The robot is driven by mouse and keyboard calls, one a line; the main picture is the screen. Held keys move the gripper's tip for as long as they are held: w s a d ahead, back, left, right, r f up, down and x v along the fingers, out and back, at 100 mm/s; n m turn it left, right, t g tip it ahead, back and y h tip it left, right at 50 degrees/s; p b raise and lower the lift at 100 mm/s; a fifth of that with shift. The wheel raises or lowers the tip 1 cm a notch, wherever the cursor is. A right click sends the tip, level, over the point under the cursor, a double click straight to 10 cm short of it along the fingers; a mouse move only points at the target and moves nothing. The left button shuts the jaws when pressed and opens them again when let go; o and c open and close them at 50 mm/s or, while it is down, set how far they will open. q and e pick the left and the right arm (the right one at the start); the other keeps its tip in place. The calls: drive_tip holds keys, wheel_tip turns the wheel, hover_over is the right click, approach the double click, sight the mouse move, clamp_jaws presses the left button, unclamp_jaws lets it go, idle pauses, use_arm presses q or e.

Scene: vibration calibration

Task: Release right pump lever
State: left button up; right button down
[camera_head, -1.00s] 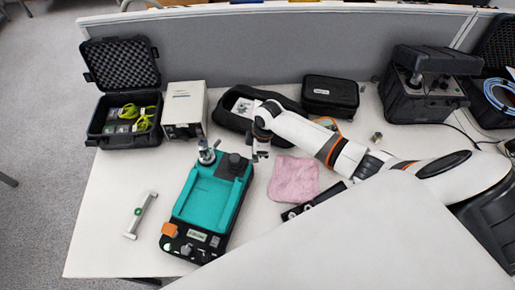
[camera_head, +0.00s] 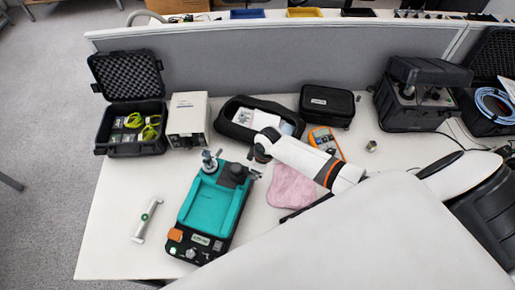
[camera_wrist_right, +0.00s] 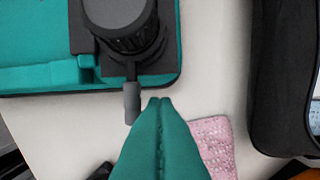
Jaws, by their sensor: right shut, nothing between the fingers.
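The teal and black calibrator (camera_head: 212,201) lies on the white table. A dark round pump knob (camera_head: 236,172) sits at its far right corner. In the right wrist view the knob (camera_wrist_right: 118,18) is at the top, and a short grey lever (camera_wrist_right: 131,103) sticks out below it, past the calibrator's edge. My right gripper (camera_wrist_right: 160,101) is shut and empty, its teal fingertips just right of the lever's end with a small gap in the picture; contact cannot be told. In the head view the right gripper (camera_head: 257,173) is beside the knob. My left gripper is not in view.
A pink cloth (camera_head: 291,187) lies right of the calibrator, and a black pouch (camera_head: 238,128) lies behind it. A white box (camera_head: 188,118) and an open case (camera_head: 130,145) stand back left. A white-green bar (camera_head: 147,220) lies left. An orange meter (camera_head: 325,141) lies back right.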

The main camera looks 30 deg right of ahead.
wheel_tip(320, 180, up, 7)
drive_tip(key=shift+f+p, duration=0.15)
drive_tip(key=shift+p, duration=0.3)
idle(0.3)
